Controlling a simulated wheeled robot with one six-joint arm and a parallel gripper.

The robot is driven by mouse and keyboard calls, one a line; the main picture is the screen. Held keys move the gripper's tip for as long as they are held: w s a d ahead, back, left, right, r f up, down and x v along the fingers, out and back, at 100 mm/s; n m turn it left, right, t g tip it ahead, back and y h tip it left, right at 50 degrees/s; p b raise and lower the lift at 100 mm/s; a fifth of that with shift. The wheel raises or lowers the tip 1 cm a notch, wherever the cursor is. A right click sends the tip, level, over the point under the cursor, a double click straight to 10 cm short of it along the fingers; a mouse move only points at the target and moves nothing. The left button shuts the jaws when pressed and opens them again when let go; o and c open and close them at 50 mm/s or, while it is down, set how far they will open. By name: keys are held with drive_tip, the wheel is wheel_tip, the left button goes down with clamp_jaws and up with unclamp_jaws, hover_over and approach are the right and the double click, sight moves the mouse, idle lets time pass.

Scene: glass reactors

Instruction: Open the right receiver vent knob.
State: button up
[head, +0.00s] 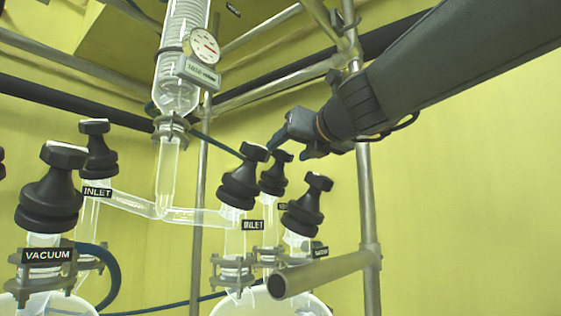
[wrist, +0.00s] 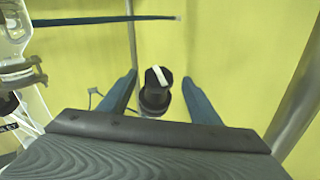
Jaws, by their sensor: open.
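My gripper (head: 292,150) is open in the head view, just above and behind the right receiver's knobs. Below it stands a black knob (head: 275,172), the rear one of this receiver, with a small label mostly hidden. This looks like the vent knob, but I cannot read the label in full. In the wrist view a black knob (wrist: 157,98) with a white bar on top stands between the two blue-grey fingers of my gripper (wrist: 160,77), nearer the middle than either finger. I see a gap on both sides, and no contact shows.
The right receiver's inlet knob (head: 241,183) stands left of the rear knob, and another black knob (head: 307,205) stands at right front. A metal pipe end (head: 320,275) juts out below. An upright pole (head: 366,200) is close on the right; the wrist view also shows poles.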

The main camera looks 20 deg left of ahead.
sight(276, 157)
drive_tip(key=shift+x, duration=4)
drive_tip(key=c, duration=1.1)
drive_tip(key=shift+o, duration=0.2)
drive_tip(key=shift+s+n+y+b, duration=0.1)
drive_tip(key=shift+n+y+b, duration=0.35)
drive_tip(key=shift+b, duration=0.4)
